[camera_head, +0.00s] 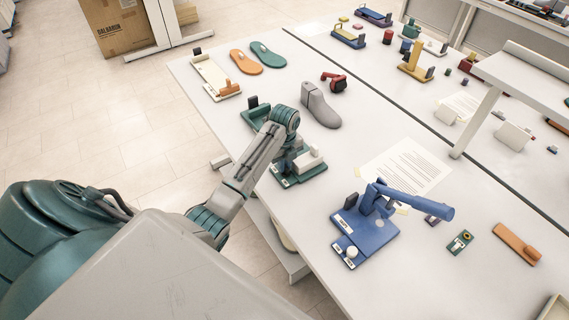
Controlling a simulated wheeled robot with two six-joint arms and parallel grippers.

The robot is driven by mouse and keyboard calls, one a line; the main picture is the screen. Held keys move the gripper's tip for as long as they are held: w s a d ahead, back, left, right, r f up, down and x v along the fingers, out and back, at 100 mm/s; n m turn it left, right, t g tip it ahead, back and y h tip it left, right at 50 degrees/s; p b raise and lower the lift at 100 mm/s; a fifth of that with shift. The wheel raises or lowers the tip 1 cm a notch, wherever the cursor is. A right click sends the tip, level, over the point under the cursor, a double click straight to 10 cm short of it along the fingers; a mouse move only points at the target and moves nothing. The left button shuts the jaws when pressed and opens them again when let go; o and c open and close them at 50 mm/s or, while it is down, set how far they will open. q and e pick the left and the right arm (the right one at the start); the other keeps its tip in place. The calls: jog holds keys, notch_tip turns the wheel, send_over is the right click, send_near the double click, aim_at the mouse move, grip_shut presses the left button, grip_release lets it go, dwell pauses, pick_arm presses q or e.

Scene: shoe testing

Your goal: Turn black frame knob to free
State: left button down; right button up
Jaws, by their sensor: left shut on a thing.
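A green fixture (318,171) with white parts stands near the table's left edge. A small black block (252,102) stands upright on another green piece just behind it. My left arm reaches in from the left and bends down over the green fixture. My left gripper (290,153) is low at this fixture, shut on a part of it; the fingertips are mostly hidden by my wrist. I cannot make out a black knob for certain there. My right gripper does not show.
A grey shoe last (320,106) stands behind the fixture. A blue tester (373,232) and a paper sheet (408,167) lie to the right. Orange and green insoles (267,55) lie at the back left. A white raised shelf (525,85) stands at the right.

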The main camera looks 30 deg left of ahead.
pick_arm(q)
jog(key=c, duration=1.5)
grip_release()
jog(key=shift+o, duration=0.2)
